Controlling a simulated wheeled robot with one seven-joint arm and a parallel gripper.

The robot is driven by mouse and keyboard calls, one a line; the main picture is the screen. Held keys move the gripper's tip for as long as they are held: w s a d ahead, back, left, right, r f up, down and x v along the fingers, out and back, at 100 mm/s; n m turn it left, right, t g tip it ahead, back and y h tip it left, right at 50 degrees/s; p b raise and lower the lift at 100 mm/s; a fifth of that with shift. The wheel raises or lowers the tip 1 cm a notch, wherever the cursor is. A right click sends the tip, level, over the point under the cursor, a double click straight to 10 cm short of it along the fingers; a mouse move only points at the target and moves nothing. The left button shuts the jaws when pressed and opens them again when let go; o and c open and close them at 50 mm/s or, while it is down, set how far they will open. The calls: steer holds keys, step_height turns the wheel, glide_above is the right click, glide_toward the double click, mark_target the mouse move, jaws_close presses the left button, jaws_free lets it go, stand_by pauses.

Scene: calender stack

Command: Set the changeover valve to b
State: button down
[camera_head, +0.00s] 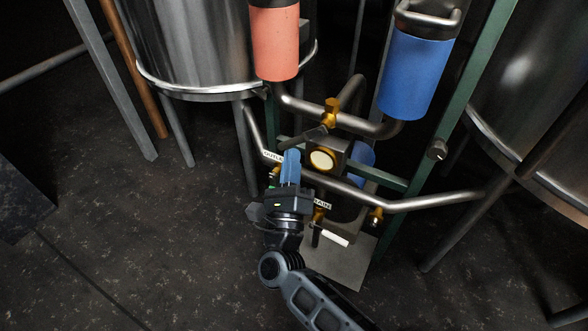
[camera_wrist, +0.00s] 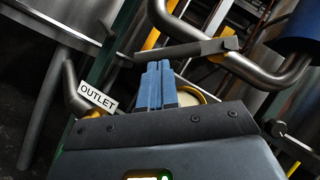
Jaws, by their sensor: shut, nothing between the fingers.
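A brass-yellow valve (camera_head: 330,113) sits on the pipe between a red canister (camera_head: 274,42) and a blue canister (camera_head: 414,72). I take it as the changeover valve; no a or b mark is readable. Its dark flat lever (camera_head: 304,137) slants down to the left; it also crosses the wrist view (camera_wrist: 190,49). My gripper (camera_head: 291,154) is shut and empty, its blue fingers (camera_wrist: 158,66) together. The fingertips appear just below the lever in both views; I cannot tell whether they touch it.
A round gauge (camera_head: 322,159) sits right of my fingers. A lower pipe (camera_head: 430,202), an OUTLET label (camera_wrist: 98,96) and a small yellow drain valve (camera_head: 319,214) are close by. Green frame posts (camera_head: 455,110) and steel tanks (camera_head: 195,45) flank the rig. Floor at lower left is clear.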

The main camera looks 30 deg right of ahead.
steer(key=w+a+r+m+h+b, duration=0.1)
steer(key=w+a+r+m+b, duration=0.1)
steer(key=w+r+b, duration=0.1)
steer(key=shift+r+h+b, duration=0.3)
steer(key=shift+r+b, duration=0.4)
steer(key=shift+r, duration=0.1)
steer(key=shift+w+a+r, duration=0.1)
steer(key=shift+a, duration=0.05)
stand_by(0.3)
